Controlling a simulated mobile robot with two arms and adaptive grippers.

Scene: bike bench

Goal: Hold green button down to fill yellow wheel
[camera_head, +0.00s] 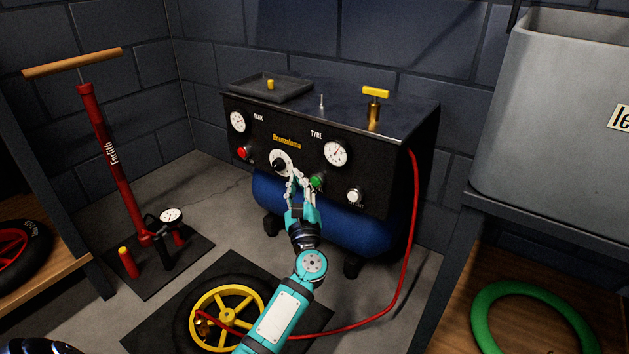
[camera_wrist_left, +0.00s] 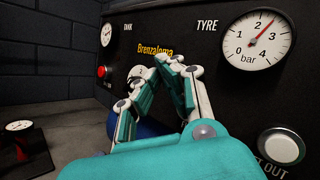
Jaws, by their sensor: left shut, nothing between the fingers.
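The green button (camera_head: 317,182) is on the black front panel of the compressor (camera_head: 300,170), below the TYRE gauge (camera_head: 335,153). My left gripper (camera_head: 297,180) is shut and empty, its fingertips close to the panel just left of the button; I cannot tell whether it touches the button. In the left wrist view the fingertips (camera_wrist_left: 172,62) cover the spot, so the button is hidden. The gauge there (camera_wrist_left: 258,40) has its needle up and to the right. The yellow wheel (camera_head: 252,300) lies flat on a dark mat, with the red hose (camera_head: 405,260) running to it.
A red button (camera_head: 242,153), a selector dial (camera_head: 280,164) and a silver button (camera_head: 354,196) share the panel. A grey bin (camera_head: 545,120) and green ring (camera_head: 490,305) are on the right.

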